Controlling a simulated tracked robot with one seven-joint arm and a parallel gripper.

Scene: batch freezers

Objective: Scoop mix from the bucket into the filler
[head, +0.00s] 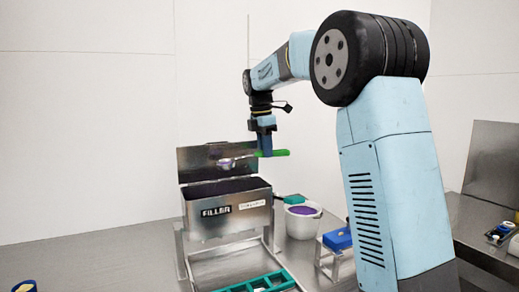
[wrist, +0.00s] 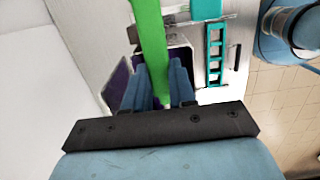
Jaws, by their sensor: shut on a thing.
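My gripper (head: 266,152) is shut on the green handle (head: 275,153) of a scoop and holds it level in the air. The handle also crosses the wrist view (wrist: 149,40) between the fingers. The scoop's pale bowl (head: 234,162) points left, above the metal filler (head: 222,224), in front of its raised lid; purple tints show around the bowl, but its contents are unclear. The filler's top is open and its inside looks dark. The white bucket (head: 303,226) with purple mix stands right of the filler, below and right of my gripper.
A teal block (head: 294,199) is by the bucket. A teal mould frame (head: 262,284) lies in front of the filler; it shows in the wrist view too (wrist: 215,52). A blue item (head: 338,239) sits on a small stand at right. The counter's left side is mostly clear.

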